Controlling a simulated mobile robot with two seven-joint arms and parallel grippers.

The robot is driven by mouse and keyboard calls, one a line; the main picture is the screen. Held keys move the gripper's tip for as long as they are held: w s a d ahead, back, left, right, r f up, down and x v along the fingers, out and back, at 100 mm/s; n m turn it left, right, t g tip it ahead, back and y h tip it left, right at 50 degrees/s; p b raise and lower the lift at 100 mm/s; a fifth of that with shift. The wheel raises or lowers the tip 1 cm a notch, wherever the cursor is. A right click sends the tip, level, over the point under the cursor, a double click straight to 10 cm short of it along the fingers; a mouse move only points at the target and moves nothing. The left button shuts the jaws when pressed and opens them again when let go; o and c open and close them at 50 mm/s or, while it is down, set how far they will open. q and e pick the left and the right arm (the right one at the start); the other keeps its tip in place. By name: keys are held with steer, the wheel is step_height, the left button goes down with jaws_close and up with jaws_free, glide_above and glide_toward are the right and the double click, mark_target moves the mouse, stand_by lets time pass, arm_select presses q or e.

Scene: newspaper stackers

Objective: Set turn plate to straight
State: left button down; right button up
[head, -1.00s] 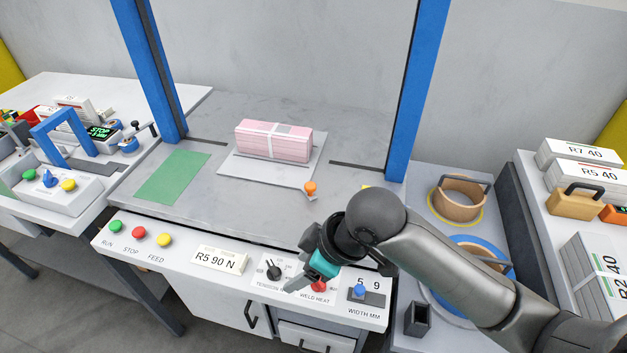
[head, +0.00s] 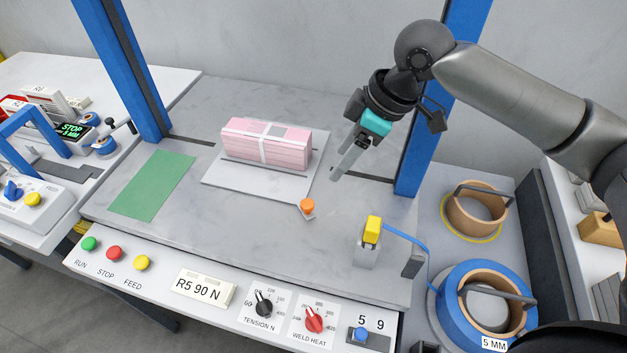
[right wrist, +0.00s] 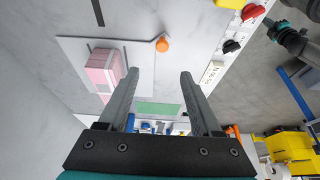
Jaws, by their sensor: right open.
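The turn plate (head: 225,180) is a flat light grey plate on the marble table top, with an orange knob (head: 307,205) at its near right corner. A strapped pink bundle (head: 255,150) lies on it. The plate's front edge looks roughly parallel to the table's front edge. My right gripper (head: 340,170) is open and empty, above the table to the right of the plate and the knob. In the right wrist view, the knob (right wrist: 162,45) shows beyond the open fingers. A dark and teal part, probably my left gripper (right wrist: 288,38), shows at the upper right there; its fingers are unclear.
Blue posts (head: 122,70) stand on both sides of the table. A yellow-topped block (head: 372,230) stands near the right front. The front panel has buttons and dials (head: 265,303). Strap rolls (head: 478,208) lie at the right. A green patch (head: 152,185) marks clear table at left.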

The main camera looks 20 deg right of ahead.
steer(key=b, duration=0.1)
glide_toward(308, 203)
steer(key=b+x, duration=0.2)
steer(key=x, duration=0.5)
steer(key=shift+s, duration=0.1)
arm_select(q)
steer(key=shift+s+a+f, duration=0.3)
steer(key=shift+s+f, duration=0.3)
steer(key=shift+f, duration=0.3)
steer(key=shift+s+a+f, duration=0.25)
steer(key=shift+s+f, duration=0.3)
steer(key=shift+f, duration=0.35)
arm_select(e)
steer(key=shift+x, duration=0.75)
arm_select(q)
steer(key=shift+s+d, duration=0.1)
arm_select(e)
steer(key=c, duration=0.3)
arm_select(q)
steer(key=shift+s, duration=0.25)
arm_select(e)
jaws_close()
